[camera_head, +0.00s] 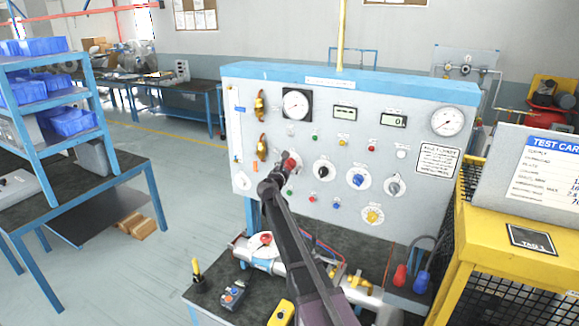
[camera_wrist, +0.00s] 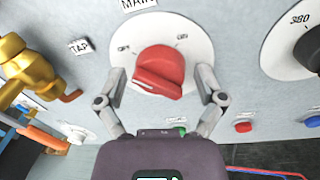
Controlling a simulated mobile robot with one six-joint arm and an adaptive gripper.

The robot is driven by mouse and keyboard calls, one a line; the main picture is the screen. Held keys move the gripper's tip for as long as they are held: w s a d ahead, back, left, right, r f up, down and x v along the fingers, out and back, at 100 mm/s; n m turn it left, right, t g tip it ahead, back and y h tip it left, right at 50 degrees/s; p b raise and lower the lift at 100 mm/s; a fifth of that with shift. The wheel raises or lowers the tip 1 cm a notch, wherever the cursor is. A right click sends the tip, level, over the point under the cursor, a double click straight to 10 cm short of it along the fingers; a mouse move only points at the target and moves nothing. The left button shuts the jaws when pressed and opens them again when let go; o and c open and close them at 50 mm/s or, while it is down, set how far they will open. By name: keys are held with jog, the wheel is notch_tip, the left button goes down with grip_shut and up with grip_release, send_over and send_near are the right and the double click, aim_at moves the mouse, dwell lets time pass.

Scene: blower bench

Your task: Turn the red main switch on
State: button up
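The red main switch (camera_wrist: 158,72) is a red knob on a round white plate (camera_wrist: 190,30) under a label reading MAIN (camera_wrist: 138,4). Small marks stand at the upper left and upper right of the plate; they are too blurred to read surely. My gripper (camera_wrist: 161,74) is open, with one finger on each side of the red knob and a visible gap on both sides. In the head view the red switch (camera_head: 291,160) is on the panel's left part, partly covered by my gripper (camera_head: 281,172). I cannot tell exactly which mark the knob points to.
A brass valve (camera_wrist: 30,62) labelled TAP is left of the switch. A black knob (camera_wrist: 312,50) is to the right, and a red button (camera_wrist: 243,127) lower right. The grey panel (camera_head: 240,100) stands behind a dark bench (camera_head: 215,300) with hoses and fittings. A yellow cage (camera_head: 470,250) stands right.

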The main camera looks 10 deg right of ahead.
jog(key=c, duration=0.6)
jog(key=shift+c, duration=0.2)
jog(key=shift+m, duration=0.3)
jog(key=m+b, duration=0.1)
jog(key=m, duration=0.3)
jog(key=shift+f, duration=0.1)
jog(key=m, duration=0.5)
jog(key=shift+s+d+t+h+b, duration=0.1)
jog(key=shift+t+h+b, duration=0.2)
jog(key=shift+h, duration=0.1)
jog(key=m, duration=0.5)
jog(key=shift+f+h, duration=0.15)
jog(key=shift+h, duration=0.15)
jog(key=shift+m+h+b, duration=0.3)
jog(key=shift+m+b, duration=0.1)
jog(key=shift+m, duration=1.8)
